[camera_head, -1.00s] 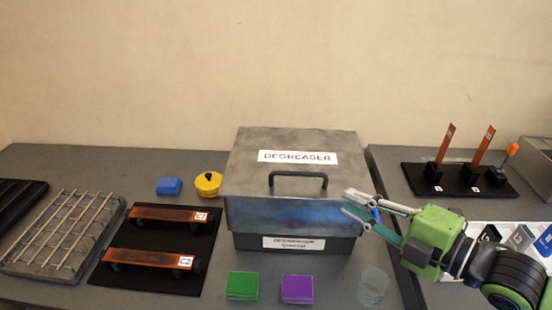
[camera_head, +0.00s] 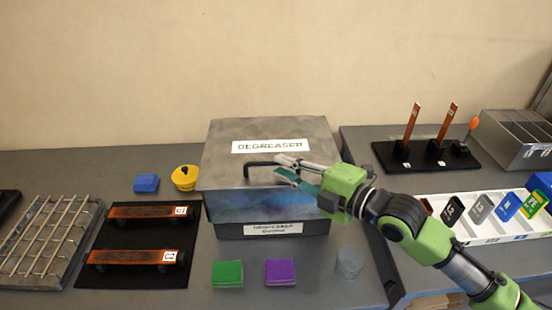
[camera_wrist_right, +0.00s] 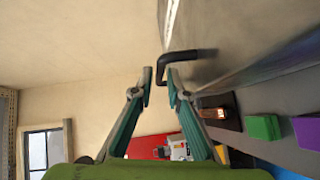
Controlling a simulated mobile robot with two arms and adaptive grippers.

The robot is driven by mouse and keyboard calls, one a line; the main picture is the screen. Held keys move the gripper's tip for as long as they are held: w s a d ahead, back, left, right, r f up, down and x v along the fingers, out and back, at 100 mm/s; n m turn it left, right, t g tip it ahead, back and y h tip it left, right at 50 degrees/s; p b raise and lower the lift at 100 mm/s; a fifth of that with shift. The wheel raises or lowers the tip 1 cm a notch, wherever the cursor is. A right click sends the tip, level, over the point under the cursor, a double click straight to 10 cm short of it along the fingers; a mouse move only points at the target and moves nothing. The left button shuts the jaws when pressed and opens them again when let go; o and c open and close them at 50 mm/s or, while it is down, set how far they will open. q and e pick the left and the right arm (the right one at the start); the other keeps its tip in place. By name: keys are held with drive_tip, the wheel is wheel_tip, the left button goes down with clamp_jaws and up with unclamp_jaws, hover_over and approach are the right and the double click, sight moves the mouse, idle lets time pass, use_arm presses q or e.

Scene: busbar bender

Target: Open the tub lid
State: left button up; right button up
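The degreaser tub (camera_head: 270,207) is a grey metal box with its grey lid (camera_head: 265,132) down on it. The lid has a "DEGREASER" label and a black bar handle (camera_head: 262,164) near its front edge. My right gripper (camera_head: 282,167) is at the right end of the handle, its two fingers apart. In the right wrist view, the handle (camera_wrist_right: 190,55) lies just ahead of the fingers, with one end showing between the fingertips (camera_wrist_right: 159,76). Whether they touch it I cannot tell. My left gripper is in no view.
A blue block (camera_head: 146,183) and a yellow round container (camera_head: 185,178) stand left of the tub. Green (camera_head: 227,273) and purple (camera_head: 280,272) blocks and a clear disc stack (camera_head: 349,262) lie in front. A white tray (camera_head: 480,225) of coloured parts is at right.

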sight(275, 164)
drive_tip(key=shift+x, duration=1.55)
drive_tip(key=shift+a, duration=0.1)
clamp_jaws()
drive_tip(key=shift+p, duration=0.3)
